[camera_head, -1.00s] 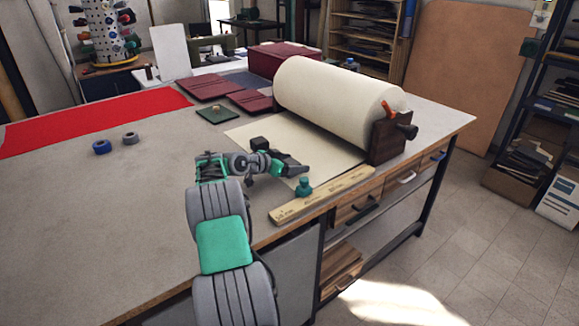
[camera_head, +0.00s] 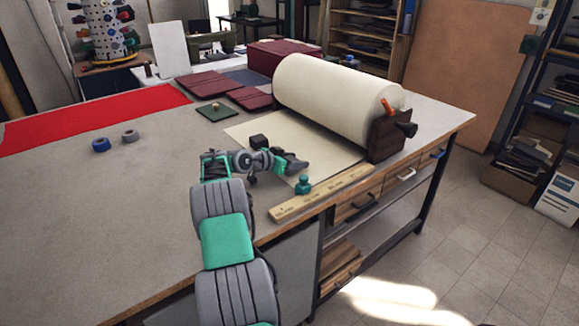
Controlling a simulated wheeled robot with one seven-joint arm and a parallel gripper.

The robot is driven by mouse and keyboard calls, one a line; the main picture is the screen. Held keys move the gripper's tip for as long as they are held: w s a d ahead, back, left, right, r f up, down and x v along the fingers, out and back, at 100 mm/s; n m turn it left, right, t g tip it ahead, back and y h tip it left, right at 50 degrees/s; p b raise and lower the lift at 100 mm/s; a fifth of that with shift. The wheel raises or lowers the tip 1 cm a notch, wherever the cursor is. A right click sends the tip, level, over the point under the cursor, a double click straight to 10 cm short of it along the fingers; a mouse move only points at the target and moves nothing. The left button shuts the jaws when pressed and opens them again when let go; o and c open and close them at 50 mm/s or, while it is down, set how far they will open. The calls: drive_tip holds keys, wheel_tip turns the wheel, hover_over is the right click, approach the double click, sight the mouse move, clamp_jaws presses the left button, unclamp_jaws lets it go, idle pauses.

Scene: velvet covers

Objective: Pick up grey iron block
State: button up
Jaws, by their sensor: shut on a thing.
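My gripper (camera_head: 293,164) is low over the cream paper sheet (camera_head: 322,158), just behind the small green-topped thing. Its jaws are shut on a dark grey piece, which I take for the grey iron block. Fingers and block blend together at this size, so the block's outline cannot be told, nor whether it touches the paper.
Tape rolls (camera_head: 101,145) lie far left. The table's left middle (camera_head: 100,210) is clear.

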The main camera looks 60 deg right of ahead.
clamp_jaws()
drive_tip(key=shift+r, duration=0.2)
drive_tip(key=shift+r, duration=0.1)
